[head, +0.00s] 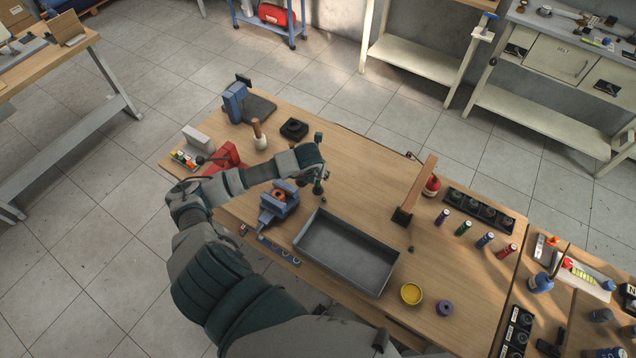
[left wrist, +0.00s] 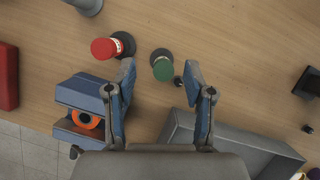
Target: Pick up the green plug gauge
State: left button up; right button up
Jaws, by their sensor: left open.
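The green plug gauge (left wrist: 162,68) shows in the left wrist view as a green cylinder with a dark round part, beyond my fingertips and between them. My left gripper (left wrist: 163,92) is open and empty, its blue-padded fingers apart. In the head view my left gripper (head: 317,166) is over the table behind the grey tray, and a small green part (head: 318,188) shows just below it, partly hidden. A similar red cylinder (left wrist: 104,48) with a pale band is left of the green one in the left wrist view. My right gripper is out of view.
A blue vise (head: 278,204) with an orange ring is close to the left of the gripper. The grey tray (head: 347,250) lies to its lower right. Several small coloured cylinders, one green (head: 463,228), stand further right. A wooden post (head: 420,186) rises behind the tray's right side.

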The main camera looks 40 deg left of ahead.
aim_at(318, 183)
pick_arm(q)
jog(key=x, duration=0.2)
jog(key=p+x, duration=0.1)
jog(key=x, duration=0.1)
jog(key=shift+s+d+f, duration=0.1)
jog(key=shift+d+f, duration=0.1)
jog(key=shift+f, duration=0.25)
jog(key=shift+d+f, duration=0.15)
jog(key=shift+f, duration=0.05)
jog(key=shift+r, duration=0.1)
jog(key=c, duration=0.7)
grip_shut()
